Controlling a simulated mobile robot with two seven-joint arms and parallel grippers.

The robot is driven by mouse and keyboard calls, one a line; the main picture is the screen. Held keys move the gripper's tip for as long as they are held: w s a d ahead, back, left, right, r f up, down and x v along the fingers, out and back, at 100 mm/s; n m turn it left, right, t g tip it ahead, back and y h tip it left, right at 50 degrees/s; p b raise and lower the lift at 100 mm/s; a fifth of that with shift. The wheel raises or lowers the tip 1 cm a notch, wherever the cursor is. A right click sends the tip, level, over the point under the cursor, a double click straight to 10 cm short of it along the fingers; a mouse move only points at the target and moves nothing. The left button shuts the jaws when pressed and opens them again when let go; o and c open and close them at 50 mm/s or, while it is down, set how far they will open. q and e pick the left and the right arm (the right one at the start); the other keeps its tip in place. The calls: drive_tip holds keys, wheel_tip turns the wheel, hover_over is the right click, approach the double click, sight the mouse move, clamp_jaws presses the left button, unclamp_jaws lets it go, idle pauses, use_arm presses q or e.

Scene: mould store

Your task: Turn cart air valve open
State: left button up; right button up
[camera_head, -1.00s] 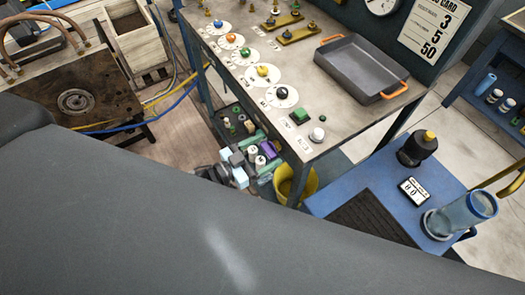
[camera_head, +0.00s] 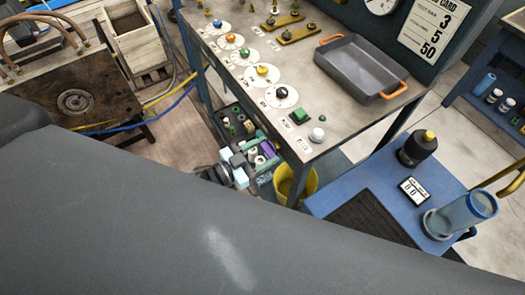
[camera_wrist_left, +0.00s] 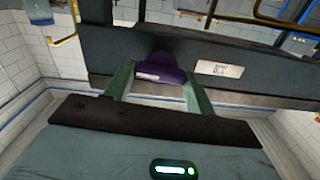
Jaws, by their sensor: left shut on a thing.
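A purple valve handle (camera_wrist_left: 160,75) stands in front of a dark grey beam (camera_wrist_left: 270,80) in the left wrist view. My left gripper (camera_wrist_left: 158,85) has its two green fingers on either side of the handle, shut on it. In the head view the purple handle (camera_head: 267,149) shows small, low beside the bench, with my left gripper (camera_head: 262,154) at it. A white label (camera_wrist_left: 219,69) sits on the beam right of the handle; its writing is too small to read. The handle's base is partly hidden. My right gripper is not in view.
A bench (camera_head: 235,95) with coloured knobs, a grey tray (camera_head: 360,68) and a white button (camera_head: 317,135) stands above the handle. A yellow bucket (camera_head: 308,182) and a blue cart (camera_head: 330,200) are close on the right. My own grey body covers the lower left.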

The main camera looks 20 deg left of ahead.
use_arm(q)
drive_tip(key=m+b, duration=0.1)
drive_tip(key=m, duration=0.7)
drive_tip(key=m+b, duration=0.1)
drive_tip(key=m, duration=0.7)
drive_tip(key=shift+s+d+f+m, duration=0.1)
drive_tip(key=shift+f+m, duration=0.1)
drive_tip(key=shift+m, duration=0.2)
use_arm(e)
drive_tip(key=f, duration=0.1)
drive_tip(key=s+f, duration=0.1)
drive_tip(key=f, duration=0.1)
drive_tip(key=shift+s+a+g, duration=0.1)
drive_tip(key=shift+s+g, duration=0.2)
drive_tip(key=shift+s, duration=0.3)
use_arm(q)
drive_tip(key=o, duration=1)
drive_tip(key=b+v, duration=0.1)
drive_tip(key=v, duration=0.7)
drive_tip(key=shift+b, duration=0.3)
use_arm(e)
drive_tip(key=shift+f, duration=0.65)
